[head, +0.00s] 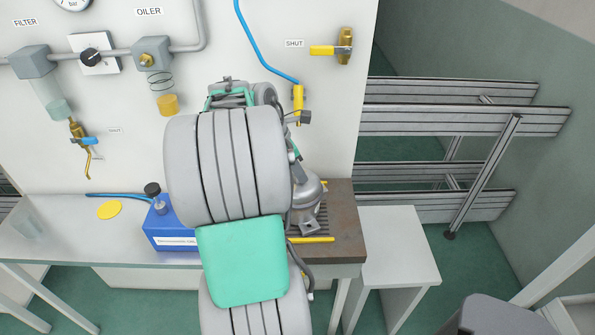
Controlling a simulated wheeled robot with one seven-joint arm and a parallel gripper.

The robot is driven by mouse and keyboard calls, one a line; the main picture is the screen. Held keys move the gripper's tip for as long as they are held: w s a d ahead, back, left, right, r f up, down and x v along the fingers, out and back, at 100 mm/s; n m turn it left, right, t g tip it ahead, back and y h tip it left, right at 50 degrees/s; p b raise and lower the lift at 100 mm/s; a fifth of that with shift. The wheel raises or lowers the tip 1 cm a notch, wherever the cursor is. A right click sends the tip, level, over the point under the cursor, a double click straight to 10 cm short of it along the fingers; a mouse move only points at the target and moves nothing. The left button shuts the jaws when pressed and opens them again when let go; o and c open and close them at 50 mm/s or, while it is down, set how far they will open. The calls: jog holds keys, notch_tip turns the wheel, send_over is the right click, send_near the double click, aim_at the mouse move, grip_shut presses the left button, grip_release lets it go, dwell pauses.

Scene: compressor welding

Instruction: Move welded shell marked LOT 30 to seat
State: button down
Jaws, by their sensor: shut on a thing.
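A grey domed metal shell (311,192) with a foot at its lower edge shows to the right of my arm. It is over the slotted part of the brown bench top (346,230). My arm hides its left side, and no LOT 30 mark can be read. My gripper (296,168) is mostly hidden behind my arm; the little that shows is at the top of this shell, and it is shut on it. I cannot tell whether the shell rests on the slotted surface or hangs just above it. No seat can be made out for certain.
A blue box (170,228) with a black knob stands left of my arm, near a yellow disc (109,210). A yellow bar (312,240) lies at the slots' front. A blue hose (262,48) hangs above. A white side table (390,240) at right is bare.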

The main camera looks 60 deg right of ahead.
jog(key=shift+f, duration=0.1)
jog(key=c, duration=1.1)
grip_release()
jog(key=p+v, duration=0.3)
jog(key=v, duration=0.9)
jog(key=w+a+m+t, duration=0.2)
jog(key=w+a, duration=0.4)
jog(key=w+a+f+m+t, duration=0.15)
jog(key=w+a, duration=0.35)
jog(key=a, duration=0.7)
jog(key=a+f+m+t+y, duration=0.1)
jog(key=a+m, duration=0.1)
jog(key=a, duration=0.5)
jog(key=a+f+m+t+y, duration=0.1)
jog(key=a+f+m, duration=0.1)
jog(key=a, duration=0.5)
jog(key=s+a+f+m+t+y, duration=0.1)
jog(key=a+f+m, duration=0.1)
jog(key=a, duration=0.5)
jog(key=shift+s+a, duration=0.1)
jog(key=shift+a, duration=0.3)
